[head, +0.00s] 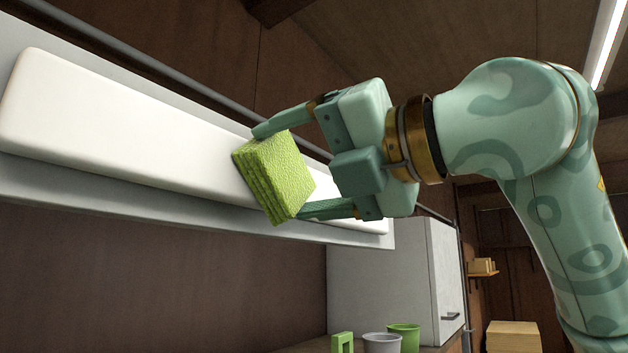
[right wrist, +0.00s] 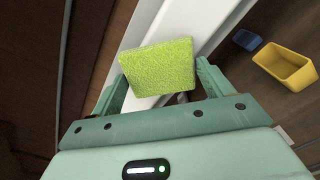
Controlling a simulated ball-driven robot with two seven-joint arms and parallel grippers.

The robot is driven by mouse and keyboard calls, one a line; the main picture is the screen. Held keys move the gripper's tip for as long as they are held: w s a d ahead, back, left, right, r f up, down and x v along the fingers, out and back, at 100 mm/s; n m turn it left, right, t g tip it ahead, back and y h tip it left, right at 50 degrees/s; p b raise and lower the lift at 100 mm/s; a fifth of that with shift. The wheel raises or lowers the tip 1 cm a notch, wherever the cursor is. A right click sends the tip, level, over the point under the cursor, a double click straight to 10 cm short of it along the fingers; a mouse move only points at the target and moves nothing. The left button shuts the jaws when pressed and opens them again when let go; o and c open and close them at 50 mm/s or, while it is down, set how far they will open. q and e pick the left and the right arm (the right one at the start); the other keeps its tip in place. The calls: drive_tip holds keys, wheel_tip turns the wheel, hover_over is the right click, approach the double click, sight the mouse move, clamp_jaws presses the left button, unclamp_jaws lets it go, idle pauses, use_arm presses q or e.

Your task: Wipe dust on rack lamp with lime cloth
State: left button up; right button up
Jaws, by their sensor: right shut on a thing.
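The rack lamp (head: 120,110) is a long white bar on a grey housing, slanting down to the right across the left of the head view. It also shows as a pale strip in the right wrist view (right wrist: 185,22). My right gripper (head: 278,172) is shut on the lime cloth (head: 277,172), a folded, textured green pad, and holds it in front of the lamp's right part. The cloth shows between the fingers in the right wrist view (right wrist: 158,68). I cannot tell whether it touches the lamp. I see no clear dust. My left gripper is out of view.
A grey cabinet (head: 385,280) stands below the lamp's right end. A grey cup (head: 382,344), a green cup (head: 404,336) and a green block-like item (head: 342,343) stand below. The right wrist view shows a yellow bin (right wrist: 285,68) and a blue bin (right wrist: 247,40).

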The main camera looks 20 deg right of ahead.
drive_tip(key=shift+s, duration=0.1)
drive_tip(key=shift+s+d+b, duration=0.2)
drive_tip(key=shift+b, duration=0.1)
drive_tip(key=shift+b+v, duration=0.9)
drive_tip(key=shift+v, duration=1.7)
drive_tip(key=v, duration=0.3)
drive_tip(key=shift+w, duration=0.1)
